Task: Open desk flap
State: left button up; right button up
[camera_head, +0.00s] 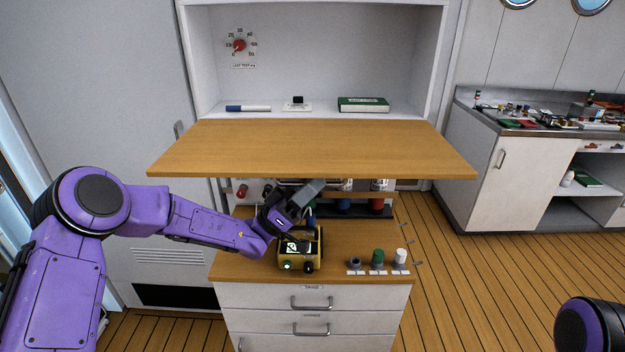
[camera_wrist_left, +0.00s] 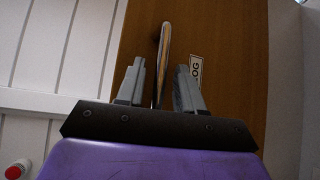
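The desk flap (camera_head: 310,148) is a wooden board that stands out level from the white cabinet, above the lower worktop. My left gripper (camera_head: 312,190) is just below the flap's front edge, partly hidden by its own wrist. In the left wrist view, the wooden panel (camera_wrist_left: 225,60) carries a label (camera_wrist_left: 196,70) reading "LOG". A thin curved handle (camera_wrist_left: 164,50) stands out from it, seen edge-on. The left gripper's fingers (camera_wrist_left: 160,88) are apart, one on each side of the handle, with gaps visible. My right gripper is out of view.
A yellow device (camera_head: 316,248) and several knobs (camera_head: 377,257) stand on the lower worktop, below my left wrist. A blue marker (camera_head: 248,108) and a green book (camera_head: 363,104) lie on the shelf behind the flap. Open floor (camera_head: 480,290) is at the right.

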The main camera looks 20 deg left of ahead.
aim_at(312, 161)
pick_arm(q)
grip_shut()
jog(key=shift+s+d+r+n+t+y+p, duration=0.15)
jog(key=shift+r+n+t+y+p, duration=0.5)
jog(key=shift+r+n, duration=0.5)
jog(key=shift+s+a+r+n+t+y+p, duration=0.15)
jog(key=shift+r+n+t+y+p, duration=0.5)
jog(key=shift+r+n, duration=0.5)
jog(key=shift+f+t, duration=0.1)
jog(key=shift+t, duration=0.2)
grip_release()
jog(key=shift+w, duration=0.1)
jog(key=b+v, duration=0.5)
jog(key=v, duration=0.5)
jog(key=shift+s+a+f+b, duration=0.2)
jog(key=shift+s+b, duration=0.05)
jog(key=shift+b, duration=0.15)
